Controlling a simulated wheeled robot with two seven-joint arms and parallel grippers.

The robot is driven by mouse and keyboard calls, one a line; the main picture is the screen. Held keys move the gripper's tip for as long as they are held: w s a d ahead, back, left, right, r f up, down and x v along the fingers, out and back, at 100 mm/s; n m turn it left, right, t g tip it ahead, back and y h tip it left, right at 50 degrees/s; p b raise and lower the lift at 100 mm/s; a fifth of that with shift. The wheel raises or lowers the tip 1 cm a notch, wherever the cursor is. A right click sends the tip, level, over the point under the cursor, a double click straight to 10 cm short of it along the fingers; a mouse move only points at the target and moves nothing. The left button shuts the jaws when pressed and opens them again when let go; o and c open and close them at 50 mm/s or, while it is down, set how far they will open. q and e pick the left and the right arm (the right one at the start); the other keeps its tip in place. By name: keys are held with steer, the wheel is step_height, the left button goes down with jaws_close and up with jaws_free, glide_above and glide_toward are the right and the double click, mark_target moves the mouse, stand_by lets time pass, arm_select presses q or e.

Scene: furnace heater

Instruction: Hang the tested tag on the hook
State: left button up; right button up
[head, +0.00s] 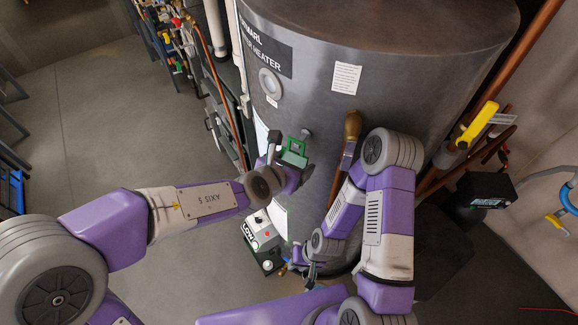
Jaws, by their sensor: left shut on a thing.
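My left gripper (292,163) is at the front of the grey tank and is shut on a green tag (296,147). The tag is held up close to the tank wall. A small grey fitting (306,133), which looks like the hook, sticks out of the tank just above and right of the tag. I cannot tell whether the tag touches it. My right gripper (311,277) is low, in front of the tank's lower part, and its jaws are too small and dark to read.
The water heater tank (410,75) fills the top middle. A black and white control box (262,237) sits below my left wrist. A brass and copper pipe (351,128) runs down near my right arm. A yellow-handled valve (478,122) is at right. The floor at left is open.

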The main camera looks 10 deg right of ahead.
arm_select(q)
steer(key=shift+w+d, duration=0.4)
steer(key=shift+b+x, duration=0.55)
steer(key=shift+x, duration=0.35)
steer(key=shift+f, duration=0.1)
steer(key=o, duration=1)
steer(key=shift+c, duration=0.2)
steer(key=shift+s+a, duration=0.1)
